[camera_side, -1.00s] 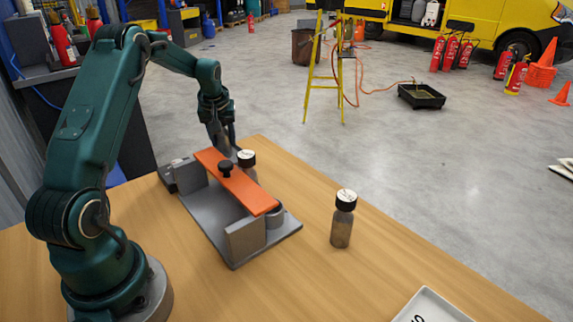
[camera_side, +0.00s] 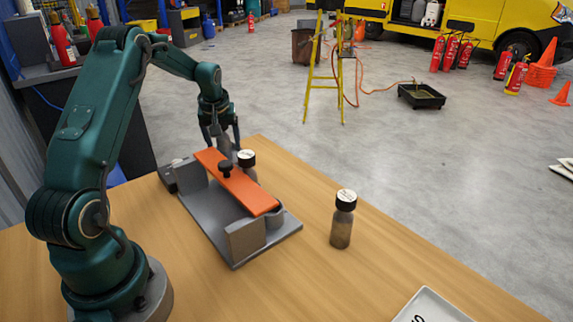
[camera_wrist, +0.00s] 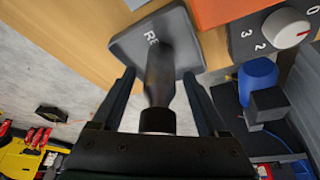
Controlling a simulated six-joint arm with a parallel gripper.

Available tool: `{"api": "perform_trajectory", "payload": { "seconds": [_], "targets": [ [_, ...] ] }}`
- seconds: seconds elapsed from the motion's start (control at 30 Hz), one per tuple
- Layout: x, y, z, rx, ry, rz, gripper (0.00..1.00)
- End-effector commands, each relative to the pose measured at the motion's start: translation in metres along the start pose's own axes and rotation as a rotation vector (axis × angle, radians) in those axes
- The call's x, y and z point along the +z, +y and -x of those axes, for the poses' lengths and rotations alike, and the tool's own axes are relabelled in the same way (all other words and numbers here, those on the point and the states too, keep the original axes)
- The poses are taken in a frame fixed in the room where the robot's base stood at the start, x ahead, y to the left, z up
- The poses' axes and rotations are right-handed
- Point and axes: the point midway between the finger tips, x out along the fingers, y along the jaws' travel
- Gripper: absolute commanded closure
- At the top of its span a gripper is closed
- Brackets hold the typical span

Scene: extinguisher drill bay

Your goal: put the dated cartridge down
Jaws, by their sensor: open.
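My gripper (camera_side: 222,143) is open behind the far left end of the orange bar. In the wrist view my gripper (camera_wrist: 159,76) has one finger on each side of a dark grey cartridge (camera_wrist: 160,72) with a black cap, with gaps visible beside it. That cartridge's far end meets a grey pad (camera_wrist: 126,47) lettered "RE", the rest covered. In the side view it shows only partly, as a grey shape (camera_side: 225,147) between the fingers. A capped cartridge (camera_side: 247,158) is partly hidden behind the bar. Another cartridge (camera_side: 342,222) stands upright on the table. No date is legible.
The orange bar (camera_side: 240,185) with a black knob spans a grey fixture (camera_side: 275,240). A dial block (camera_wrist: 275,32) sits close by the pad. A white lettered tray (camera_side: 437,308) lies at the front right. Bare table lies around the standing cartridge.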

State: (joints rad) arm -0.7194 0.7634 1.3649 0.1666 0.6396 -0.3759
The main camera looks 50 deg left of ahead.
Motion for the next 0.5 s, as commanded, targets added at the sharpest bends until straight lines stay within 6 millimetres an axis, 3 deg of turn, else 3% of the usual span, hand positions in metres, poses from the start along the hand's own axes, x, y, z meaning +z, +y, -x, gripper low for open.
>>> {"api": "perform_trajectory", "payload": {
  "seconds": [0.5],
  "targets": [
    [-0.001, 0.000, 0.093, 0.003, 0.005, 0.000, 0.24]
  ]
}}
